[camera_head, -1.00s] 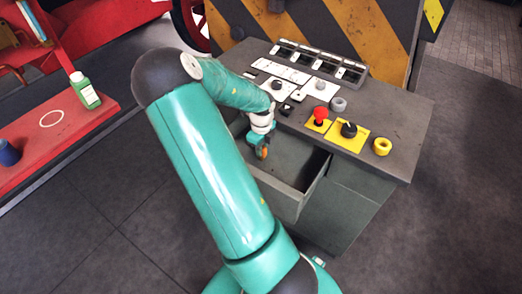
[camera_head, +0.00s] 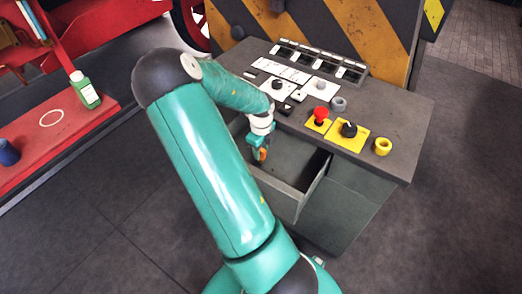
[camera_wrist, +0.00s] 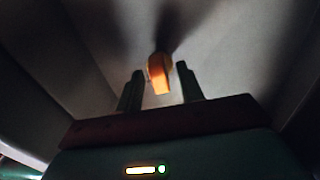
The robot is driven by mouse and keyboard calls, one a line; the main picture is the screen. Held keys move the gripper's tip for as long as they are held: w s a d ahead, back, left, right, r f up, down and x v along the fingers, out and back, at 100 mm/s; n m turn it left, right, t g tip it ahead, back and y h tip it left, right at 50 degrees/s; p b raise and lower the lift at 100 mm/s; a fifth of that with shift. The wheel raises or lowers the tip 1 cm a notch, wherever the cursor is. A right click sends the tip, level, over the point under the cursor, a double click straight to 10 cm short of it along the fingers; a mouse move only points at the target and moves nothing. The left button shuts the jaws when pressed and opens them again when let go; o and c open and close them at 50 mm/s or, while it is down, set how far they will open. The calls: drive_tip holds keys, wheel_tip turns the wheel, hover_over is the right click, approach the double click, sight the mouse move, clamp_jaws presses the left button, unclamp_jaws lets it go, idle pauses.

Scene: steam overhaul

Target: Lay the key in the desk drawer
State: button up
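The key (camera_wrist: 159,76) is orange and shows between the two dark fingers of my gripper (camera_wrist: 159,80) in the wrist view. A narrow gap shows on each side of the key, so the fingers look open around it. In the head view my gripper (camera_head: 259,152) points down inside the pulled-out desk drawer (camera_head: 284,202), with the orange key (camera_head: 263,154) at its fingertips. I cannot tell whether the key touches the drawer floor. My arm hides the left part of the drawer.
The grey desk (camera_head: 400,120) carries a red button (camera_head: 320,113), a yellow switch plate (camera_head: 348,133) and a yellow ring (camera_head: 382,146). A red bench (camera_head: 55,135) at the left holds a green bottle (camera_head: 86,92) and a blue cup (camera_head: 7,153). The floor at the right is clear.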

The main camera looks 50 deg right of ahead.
wheel_tip(320, 180, up, 12)
drive_tip(key=f, duration=0.1)
drive_tip(key=w+a+r+n+t+y, duration=0.1)
drive_tip(key=a+r+n, duration=0.4)
drive_tip(key=a+n, duration=0.4)
drive_tip(key=w+a+r+n+t+y, duration=0.1)
drive_tip(key=a+r+n, duration=0.5)
drive_tip(key=a, duration=0.5)
drive_tip(key=s+a+r+n+t+h, duration=0.1)
drive_tip(key=s+a+r+n, duration=0.3)
drive_tip(key=a+n, duration=0.3)
drive_tip(key=s+a+r+n+t+h, duration=0.1)
drive_tip(key=s+a+r+n, duration=0.4)
drive_tip(key=n, duration=0.8)
drive_tip(key=a+t, duration=0.1)
drive_tip(key=a, duration=0.2)
drive_tip(key=shift+s+a+r+t, duration=0.15)
drive_tip(key=shift+a+t, duration=0.1)
drive_tip(key=shift+t, duration=0.05)
drive_tip(key=shift+d, duration=0.15)
